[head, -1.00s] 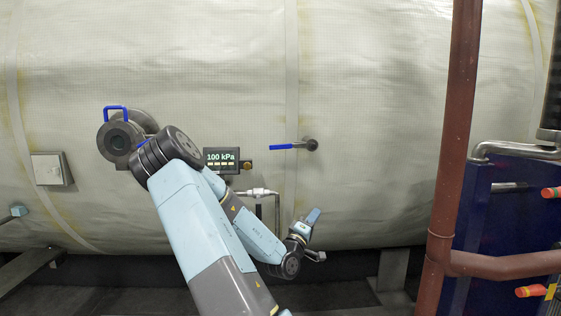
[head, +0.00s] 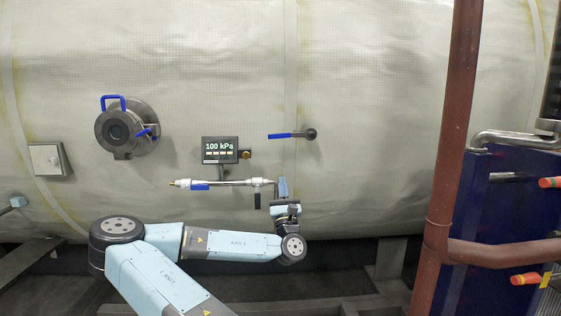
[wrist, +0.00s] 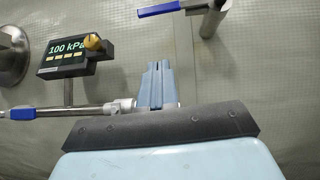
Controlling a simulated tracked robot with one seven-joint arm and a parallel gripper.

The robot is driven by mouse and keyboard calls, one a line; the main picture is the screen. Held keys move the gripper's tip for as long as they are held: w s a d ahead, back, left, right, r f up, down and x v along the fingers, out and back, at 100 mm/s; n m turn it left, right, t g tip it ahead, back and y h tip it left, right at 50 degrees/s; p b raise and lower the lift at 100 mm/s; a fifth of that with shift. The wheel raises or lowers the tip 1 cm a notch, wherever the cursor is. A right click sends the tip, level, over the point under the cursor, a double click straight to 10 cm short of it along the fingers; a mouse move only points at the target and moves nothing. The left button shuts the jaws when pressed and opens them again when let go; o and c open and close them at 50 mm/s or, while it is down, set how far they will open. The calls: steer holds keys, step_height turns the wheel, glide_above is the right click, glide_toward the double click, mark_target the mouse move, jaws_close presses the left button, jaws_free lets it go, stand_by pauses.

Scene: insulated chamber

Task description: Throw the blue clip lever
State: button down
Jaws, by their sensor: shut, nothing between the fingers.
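Several blue levers show in the head view, and I cannot tell for sure which is the clip lever. A round port (head: 116,131) at left has a blue handle (head: 113,98) on top and a small blue lever (head: 148,131) at its right. A straight blue lever (head: 280,135) sits on a dark stem, nearly horizontal; it also shows at the top of the wrist view (wrist: 158,8). A blue lever (head: 200,186) lies along a thin metal pipe. My gripper (head: 283,181) is shut and empty at that pipe's right end, below the straight lever; its fingers (wrist: 157,66) point up in the wrist view.
A gauge box (head: 220,150) reading 100 kPa stands above the metal pipe (head: 235,183). A grey box (head: 47,159) is on the wall at far left. A red-brown pipe (head: 455,130) and a dark blue panel (head: 505,220) stand at right. The wall right of the straight lever is clear.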

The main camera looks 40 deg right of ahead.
mark_target(279, 136)
steer(key=s+a+r+x, duration=0.1)
steer(key=r+x, duration=0.1)
steer(key=x, duration=1)
steer(key=shift+r, duration=0.2)
steer(key=shift+s+d+m, duration=0.15)
steer(key=shift+m, duration=0.15)
